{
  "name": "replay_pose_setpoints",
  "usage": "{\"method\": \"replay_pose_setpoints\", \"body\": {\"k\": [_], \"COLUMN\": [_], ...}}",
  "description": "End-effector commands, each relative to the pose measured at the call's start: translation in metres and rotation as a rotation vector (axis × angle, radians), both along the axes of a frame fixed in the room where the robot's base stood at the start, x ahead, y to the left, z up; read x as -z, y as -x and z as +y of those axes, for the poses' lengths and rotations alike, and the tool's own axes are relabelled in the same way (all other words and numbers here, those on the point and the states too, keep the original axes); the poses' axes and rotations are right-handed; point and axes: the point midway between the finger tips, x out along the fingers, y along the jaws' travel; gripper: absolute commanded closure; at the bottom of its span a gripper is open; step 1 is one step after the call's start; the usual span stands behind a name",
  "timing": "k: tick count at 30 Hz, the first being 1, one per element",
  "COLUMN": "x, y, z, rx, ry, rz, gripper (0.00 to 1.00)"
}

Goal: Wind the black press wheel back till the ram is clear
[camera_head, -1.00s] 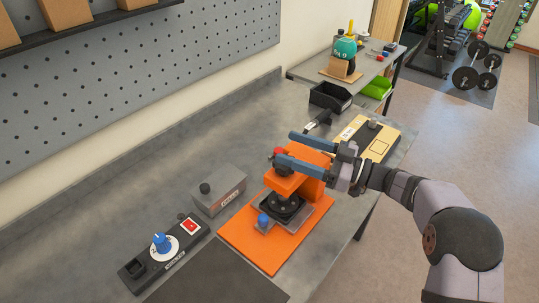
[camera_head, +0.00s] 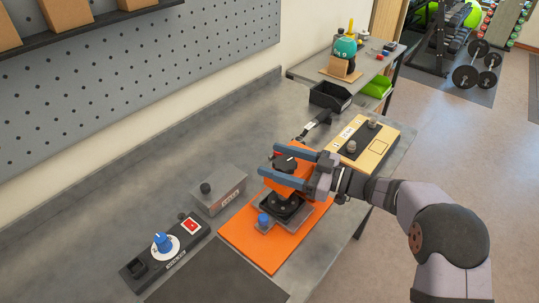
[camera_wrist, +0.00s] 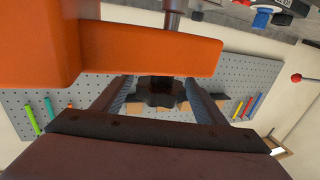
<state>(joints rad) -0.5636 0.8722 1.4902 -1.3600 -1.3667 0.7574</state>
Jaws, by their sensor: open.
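The press has an orange body (camera_head: 300,186) standing on an orange base (camera_head: 237,240). Its black wheel (camera_head: 285,163) sits on top, and it also shows as a lobed black knob (camera_wrist: 160,92) in the wrist view. My gripper (camera_head: 277,160) is open, with its two blue-grey fingers on either side of the wheel. In the wrist view the wheel lies between the fingers (camera_wrist: 160,100), with gaps showing. A metal shaft (camera_wrist: 172,18), seemingly the ram, emerges from the orange body there. Its lower end is not clear. A black round part (camera_head: 285,207) sits below the press head.
A grey box with a black knob (camera_head: 220,190) and a control panel with a blue dial (camera_head: 162,242) stand at left. A yellow-topped board (camera_head: 379,150) and a black bin (camera_head: 330,96) are behind.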

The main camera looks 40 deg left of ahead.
Motion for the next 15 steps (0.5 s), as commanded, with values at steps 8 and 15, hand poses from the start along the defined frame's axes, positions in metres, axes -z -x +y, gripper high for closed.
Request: {"method": "replay_pose_setpoints", "body": {"k": [8, 15], "x": [0.000, 0.000], "y": [0.006, 0.007], "z": [0.022, 0.024], "rx": [-0.001, 0.000], "ry": [0.000, 0.000], "rz": [0.000, 0.000], "gripper": [0.34, 0.34]}}
